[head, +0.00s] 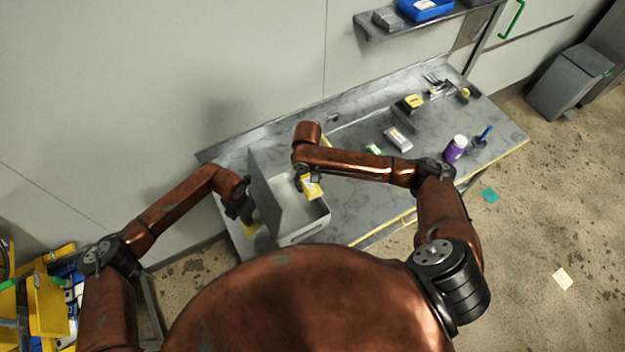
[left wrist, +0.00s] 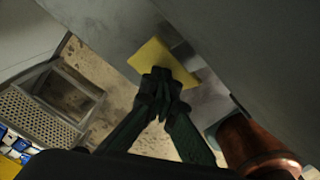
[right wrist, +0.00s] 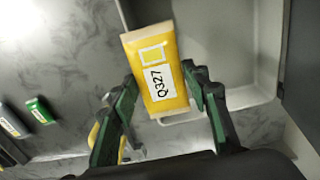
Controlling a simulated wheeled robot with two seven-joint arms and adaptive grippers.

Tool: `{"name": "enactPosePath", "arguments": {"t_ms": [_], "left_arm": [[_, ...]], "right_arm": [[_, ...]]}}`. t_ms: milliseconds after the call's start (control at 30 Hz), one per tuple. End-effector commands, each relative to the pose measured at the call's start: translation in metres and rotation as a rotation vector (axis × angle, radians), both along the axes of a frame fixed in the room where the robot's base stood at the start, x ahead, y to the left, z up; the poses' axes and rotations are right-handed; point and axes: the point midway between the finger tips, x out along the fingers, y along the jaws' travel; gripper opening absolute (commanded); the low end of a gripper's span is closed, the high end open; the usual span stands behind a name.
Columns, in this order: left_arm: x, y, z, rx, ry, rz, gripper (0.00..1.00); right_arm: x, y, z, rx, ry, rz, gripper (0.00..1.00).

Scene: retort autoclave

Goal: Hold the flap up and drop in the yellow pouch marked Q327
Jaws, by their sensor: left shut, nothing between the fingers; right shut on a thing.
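The yellow pouch (right wrist: 153,62) has a white label reading Q327 in the right wrist view. My right gripper (right wrist: 163,90) is shut on it. In the head view the pouch (head: 313,187) is above the open grey box (head: 303,232). A grey upright panel, seemingly the flap (head: 262,196), stands at the box's left side. My left gripper (head: 243,212) is shut and empty just left of that panel. In the left wrist view its fingertips (left wrist: 160,75) are close to a yellow patch (left wrist: 163,60) by a grey surface; I cannot tell whether they touch.
On the bench (head: 345,190) to the right lie a grey packet (head: 398,139), a small green-and-white item (head: 374,149) and a purple bottle (head: 454,151). A shelf (head: 440,18) with a blue bin hangs above. Yellow racking (head: 45,300) stands at lower left.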

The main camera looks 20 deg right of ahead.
Motion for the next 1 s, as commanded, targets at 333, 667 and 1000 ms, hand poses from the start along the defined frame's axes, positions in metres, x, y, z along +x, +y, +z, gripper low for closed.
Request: {"name": "enactPosePath", "arguments": {"t_ms": [333,667,1000], "left_arm": [[0.000,-0.001,0.000,-0.003,-0.001,-0.001,0.00],[0.000,-0.001,0.000,-0.003,-0.001,-0.001,0.00],[0.000,-0.001,0.000,-0.002,0.000,-0.001,0.00]], "right_arm": [[-0.002,0.021,0.000,0.001,0.001,0.002,0.17],[-0.003,0.039,0.000,0.001,0.000,0.002,0.17],[-0.003,0.042,0.000,0.000,0.000,0.001,0.17]]}}
